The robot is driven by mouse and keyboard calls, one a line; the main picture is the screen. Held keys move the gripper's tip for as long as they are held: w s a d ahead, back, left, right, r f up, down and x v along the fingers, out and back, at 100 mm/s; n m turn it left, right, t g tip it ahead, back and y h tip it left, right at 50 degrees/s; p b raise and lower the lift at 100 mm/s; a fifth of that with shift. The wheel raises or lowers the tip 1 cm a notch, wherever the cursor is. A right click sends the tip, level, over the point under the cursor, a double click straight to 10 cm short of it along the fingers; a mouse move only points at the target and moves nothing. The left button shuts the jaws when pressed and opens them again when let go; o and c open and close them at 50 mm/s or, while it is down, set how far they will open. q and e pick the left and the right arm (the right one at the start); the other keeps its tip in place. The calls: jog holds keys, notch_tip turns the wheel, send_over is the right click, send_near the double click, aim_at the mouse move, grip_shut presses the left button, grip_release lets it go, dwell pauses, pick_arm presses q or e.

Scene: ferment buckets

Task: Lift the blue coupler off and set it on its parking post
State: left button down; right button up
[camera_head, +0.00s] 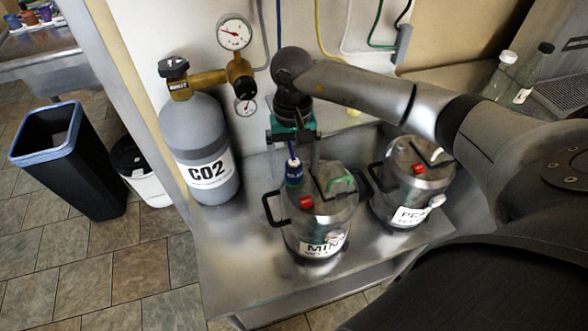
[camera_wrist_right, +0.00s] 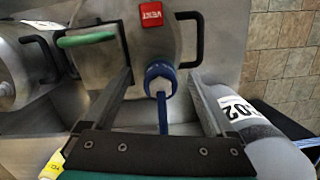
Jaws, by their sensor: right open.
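The blue coupler (camera_head: 294,172) stands upright on top of the steel keg labelled MIN (camera_head: 320,225). In the right wrist view the coupler (camera_wrist_right: 160,74) has a white band and a blue line (camera_wrist_right: 162,112) running from it toward the gripper. My right gripper (camera_head: 294,157) is above the keg, pointing down. Its fingers (camera_wrist_right: 160,80) are spread on either side of the coupler, with visible gaps. It is open and not holding it. I cannot make out a parking post. My left gripper is not in view.
A second keg labelled PEA (camera_head: 408,190) stands to the right. A grey CO2 cylinder (camera_head: 200,145) with gauges stands to the left. The MIN keg has a red VENT tag (camera_wrist_right: 153,14) and a green lever (camera_wrist_right: 86,38). The steel bench (camera_head: 240,235) is bare at front left.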

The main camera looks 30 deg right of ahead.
jog(key=shift+f, duration=0.35)
jog(key=shift+c, duration=0.3)
grip_shut()
